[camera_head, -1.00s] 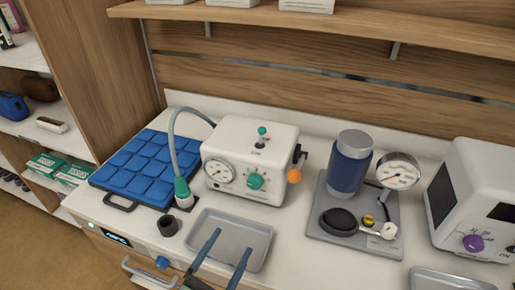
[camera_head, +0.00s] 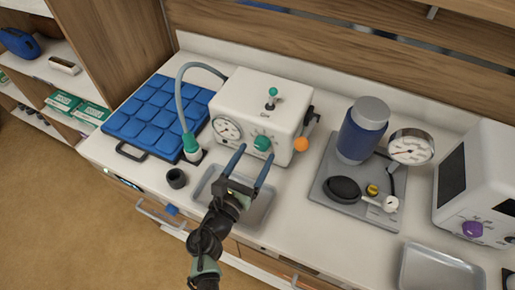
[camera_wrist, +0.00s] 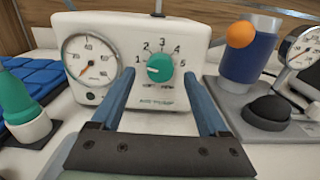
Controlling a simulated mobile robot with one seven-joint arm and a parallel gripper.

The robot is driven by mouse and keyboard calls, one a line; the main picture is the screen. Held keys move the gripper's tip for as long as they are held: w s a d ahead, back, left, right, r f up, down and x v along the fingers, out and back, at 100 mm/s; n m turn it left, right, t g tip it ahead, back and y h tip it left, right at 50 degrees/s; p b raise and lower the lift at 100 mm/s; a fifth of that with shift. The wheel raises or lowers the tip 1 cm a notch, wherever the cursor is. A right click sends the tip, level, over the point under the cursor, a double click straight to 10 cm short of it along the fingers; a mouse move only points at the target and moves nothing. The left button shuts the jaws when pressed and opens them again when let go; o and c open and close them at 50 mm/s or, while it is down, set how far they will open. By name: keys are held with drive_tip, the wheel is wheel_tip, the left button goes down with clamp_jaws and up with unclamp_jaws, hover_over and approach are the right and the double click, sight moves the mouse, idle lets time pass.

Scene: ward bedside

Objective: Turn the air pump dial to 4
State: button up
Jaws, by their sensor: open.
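The air pump is a white box (camera_head: 240,93) on the counter, with a round gauge (camera_head: 227,129) on the left of its front. Its green dial (camera_head: 262,143) sits to the right of the gauge.
A grey tray (camera_head: 262,212) lies below my gripper. A grey hose with a green connector (camera_head: 191,147) and a blue cushion pad (camera_head: 152,118) are at left. An orange ball (camera_head: 301,144) sticks out at the pump's right side. A blue cylinder with a gauge stands further right.

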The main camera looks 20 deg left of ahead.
drive_tip(key=shift+w+d, duration=0.1)
drive_tip(key=shift+w, duration=1.05)
clamp_jaws()
